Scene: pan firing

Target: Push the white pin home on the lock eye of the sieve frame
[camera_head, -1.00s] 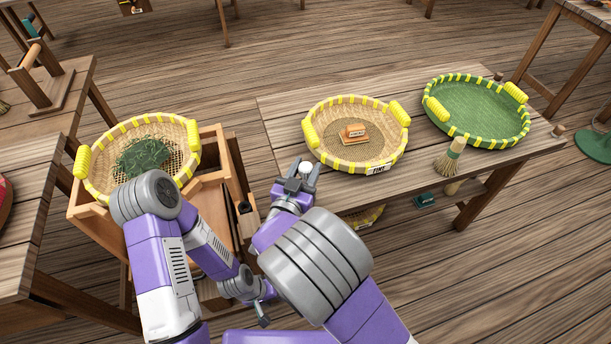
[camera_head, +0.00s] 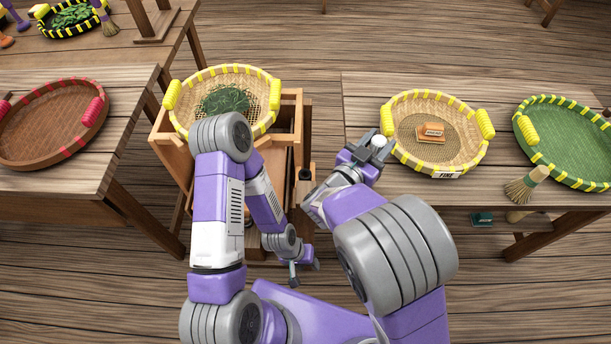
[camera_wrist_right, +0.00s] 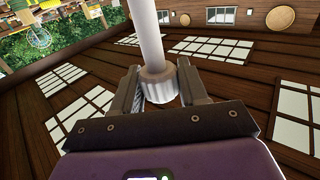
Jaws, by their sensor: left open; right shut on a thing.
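The sieve frame (camera_head: 299,125) is a wooden stand left of centre in the head view, with a yellow-trimmed round sieve (camera_head: 182,118) of green leaves on top. A small dark fitting (camera_head: 305,174) sits at its right side; I cannot tell whether it is the lock eye. My right gripper (camera_head: 368,148) is right of the frame, apart from it, by the right table's edge. It is shut on the white pin (camera_head: 378,141). In the right wrist view the pin (camera_wrist_right: 148,35) has a ribbed collar between the fingers. My left gripper (camera_head: 294,272) is open, low in front of the frame.
The right table (camera_head: 365,100) holds a yellow-trimmed sieve (camera_head: 462,160) with a small brown block (camera_head: 432,132), a green sieve (camera_head: 570,150) and a brush (camera_head: 525,186). The left table (camera_head: 120,150) holds a red-brown sieve (camera_head: 50,120). Open floor (camera_head: 530,290) lies at lower right.

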